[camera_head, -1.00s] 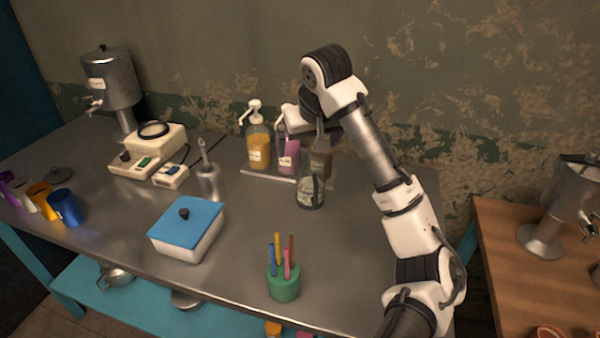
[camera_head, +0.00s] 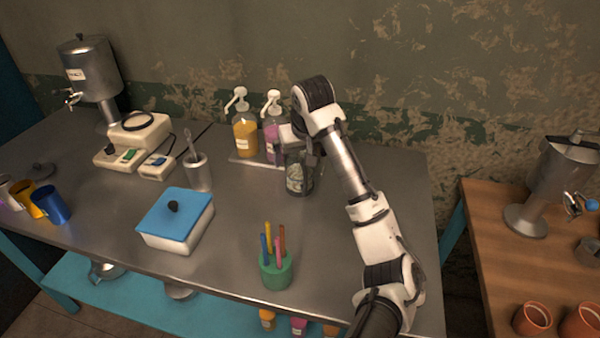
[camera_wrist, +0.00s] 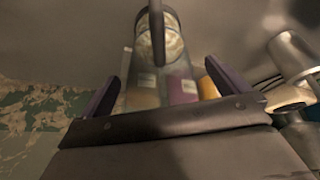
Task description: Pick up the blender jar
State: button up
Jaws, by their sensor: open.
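The blender jar (camera_head: 298,181) is clear with a dark handle and stands on the metal table, in front of the pump bottles. In the wrist view the jar (camera_wrist: 168,62) shows ahead, between the lines of my two fingers, with its dark handle (camera_wrist: 157,28) toward the top. My gripper (camera_head: 300,155) is open at the upper part of the jar and partly covers it. In the wrist view the open fingers (camera_wrist: 170,93) stand apart on either side. I cannot tell whether they touch the jar.
Pump bottles with orange (camera_head: 245,138) and pink (camera_head: 271,140) liquid stand on a tray behind and left of the jar.

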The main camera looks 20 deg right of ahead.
jog(key=shift+x, duration=1.6)
jog(key=shift+s, duration=0.1)
jog(key=shift+c, duration=0.3)
jog(key=c, duration=1.2)
jog(key=shift+c, duration=0.5)
jog(key=shift+r+p, duration=0.2)
jog(key=shift+p, duration=0.35)
